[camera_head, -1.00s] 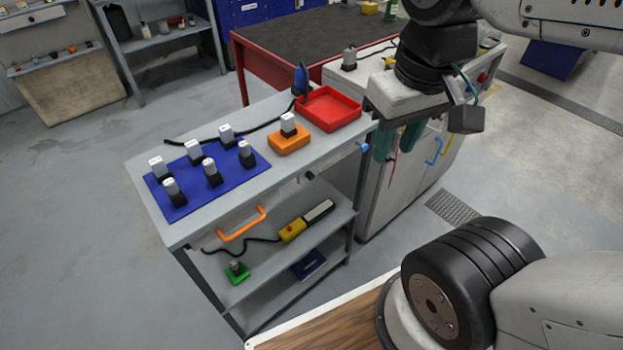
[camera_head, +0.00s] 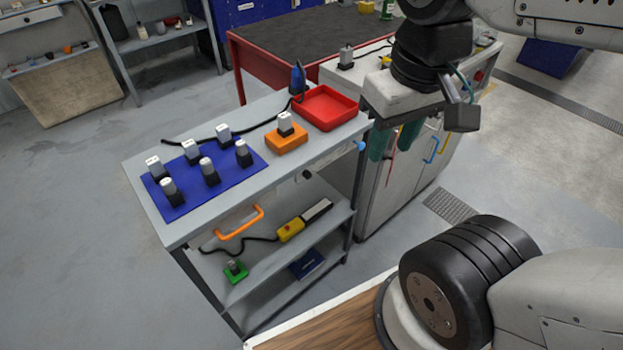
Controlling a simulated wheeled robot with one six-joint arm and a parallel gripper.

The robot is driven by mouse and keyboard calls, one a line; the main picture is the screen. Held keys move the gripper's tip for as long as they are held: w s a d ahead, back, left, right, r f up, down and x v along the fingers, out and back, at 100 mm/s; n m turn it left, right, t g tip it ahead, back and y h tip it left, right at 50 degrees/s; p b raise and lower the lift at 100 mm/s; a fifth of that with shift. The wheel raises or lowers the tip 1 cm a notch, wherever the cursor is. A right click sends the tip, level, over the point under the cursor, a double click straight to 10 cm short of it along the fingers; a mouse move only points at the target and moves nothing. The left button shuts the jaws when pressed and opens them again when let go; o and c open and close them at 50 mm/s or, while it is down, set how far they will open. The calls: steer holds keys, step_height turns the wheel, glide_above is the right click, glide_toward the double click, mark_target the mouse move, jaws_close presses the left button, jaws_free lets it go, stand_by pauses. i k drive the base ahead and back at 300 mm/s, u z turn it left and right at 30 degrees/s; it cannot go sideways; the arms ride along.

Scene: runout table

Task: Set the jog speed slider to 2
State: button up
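I cannot clearly make out the jog speed slider or its marks. A small dark knob (camera_head: 307,175) and a blue knob (camera_head: 360,146) sit along the front edge of the grey workbench (camera_head: 215,218); I cannot tell whether either belongs to the slider. My gripper (camera_head: 396,139) hangs below my wrist, to the right of the bench's right end. The fingertips show in front of the white cabinet (camera_head: 400,195).
On the bench are a blue mat (camera_head: 225,177) with several grey-and-black pieces, an orange block (camera_head: 287,141) and a red tray (camera_head: 325,121). An orange handle (camera_head: 240,222) juts from the front. A shelf below holds a yellow control box (camera_head: 291,230). Floor left of the bench is clear.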

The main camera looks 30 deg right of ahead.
mark_target(306, 174)
steer(key=z, duration=0.5)
steer(key=k, duration=1.2)
steer(key=z, duration=0.15)
steer(key=i, duration=0.55)
steer(key=z, duration=0.5)
